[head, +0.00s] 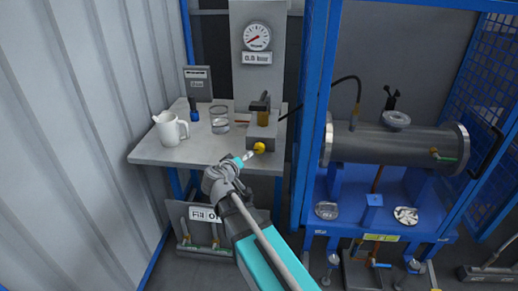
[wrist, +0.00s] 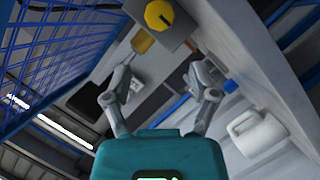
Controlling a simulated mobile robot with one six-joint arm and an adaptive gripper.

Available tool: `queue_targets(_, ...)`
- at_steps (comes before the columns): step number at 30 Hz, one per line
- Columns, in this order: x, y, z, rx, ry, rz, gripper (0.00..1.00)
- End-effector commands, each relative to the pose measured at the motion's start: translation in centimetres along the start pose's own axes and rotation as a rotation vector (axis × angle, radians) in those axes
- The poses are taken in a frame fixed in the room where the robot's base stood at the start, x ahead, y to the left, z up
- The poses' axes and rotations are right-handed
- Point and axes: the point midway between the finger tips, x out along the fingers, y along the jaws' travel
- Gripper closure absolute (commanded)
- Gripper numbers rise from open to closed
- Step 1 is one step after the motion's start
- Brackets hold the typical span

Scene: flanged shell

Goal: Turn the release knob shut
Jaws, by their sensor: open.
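The release knob (head: 259,147) is a small round yellow knob on the front of the grey pump block (head: 262,130) on the bench. In the wrist view the yellow knob (wrist: 159,15) is at the top centre, partly cut by the edge, with a dark bar-shaped mark across it. My gripper (head: 247,156) is close to the knob in the head view, at its lower left. In the wrist view my gripper (wrist: 163,72) has its two fingers spread with nothing between them, and the knob lies beyond the fingertips. I cannot tell whether a finger touches the knob.
A pressure gauge (head: 257,37) stands above the bench (head: 150,156), over a display reading about 0.8 bar. A white jug (head: 169,130) and a glass beaker (head: 219,121) stand left of the block. A blue frame post (head: 307,120) and a flanged steel shell (head: 385,148) are to the right.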

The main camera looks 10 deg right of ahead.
Motion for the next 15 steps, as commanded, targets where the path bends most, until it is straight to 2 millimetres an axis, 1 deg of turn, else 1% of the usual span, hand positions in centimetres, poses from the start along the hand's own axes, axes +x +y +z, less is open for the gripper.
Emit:
queue_targets(8, 2.9, -0.1, 0.1, 0.0, -0.002, 0.001, 0.25)
queue_targets(15, 6.6, -0.2, 0.1, 0.002, -0.003, 0.001, 0.25)
